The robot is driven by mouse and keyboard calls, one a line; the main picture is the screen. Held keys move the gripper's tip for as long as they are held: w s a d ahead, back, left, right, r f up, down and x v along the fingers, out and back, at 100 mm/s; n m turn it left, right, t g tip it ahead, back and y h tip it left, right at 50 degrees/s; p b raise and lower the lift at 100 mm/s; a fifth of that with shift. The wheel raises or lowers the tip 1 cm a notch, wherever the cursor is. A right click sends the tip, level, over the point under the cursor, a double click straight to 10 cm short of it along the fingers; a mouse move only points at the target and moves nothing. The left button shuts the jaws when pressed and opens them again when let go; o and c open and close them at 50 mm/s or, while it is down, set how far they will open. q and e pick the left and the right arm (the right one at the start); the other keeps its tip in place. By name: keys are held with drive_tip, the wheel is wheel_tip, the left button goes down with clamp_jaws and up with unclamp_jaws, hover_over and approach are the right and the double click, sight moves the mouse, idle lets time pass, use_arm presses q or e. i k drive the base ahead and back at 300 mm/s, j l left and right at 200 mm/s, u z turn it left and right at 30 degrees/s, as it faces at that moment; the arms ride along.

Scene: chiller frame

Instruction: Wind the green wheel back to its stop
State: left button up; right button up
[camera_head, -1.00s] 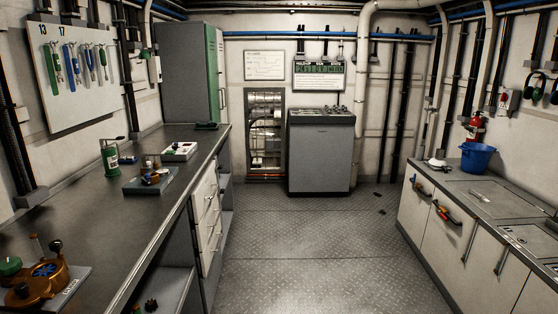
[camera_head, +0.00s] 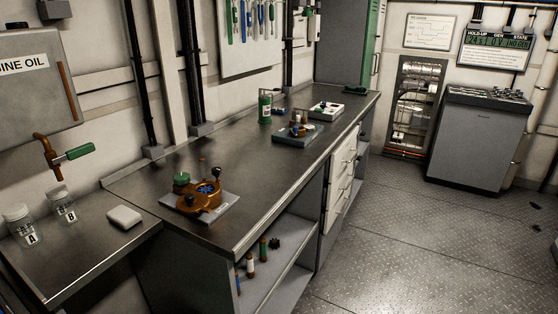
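A round green knob or small wheel (camera_head: 181,178) sits on top of a bronze-coloured unit (camera_head: 200,198) with a blue centre. The unit stands on a grey plate near the left end of the long dark bench. Whether this green part is the task's wheel, I cannot tell. A recessed frame with pipes (camera_head: 415,105) is set in the far wall; its small parts are too small to make out, and no green wheel is clear there. Neither of my grippers is in view.
An oil tank (camera_head: 40,85) with a green-handled tap (camera_head: 73,154) is at left, above jars marked A (camera_head: 22,225) and B (camera_head: 62,204). The long bench (camera_head: 150,190) runs toward a grey cabinet. A grey console (camera_head: 478,135) stands far right.

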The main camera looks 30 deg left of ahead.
sight(183, 179)
drive_tip(key=u, duration=1.45)
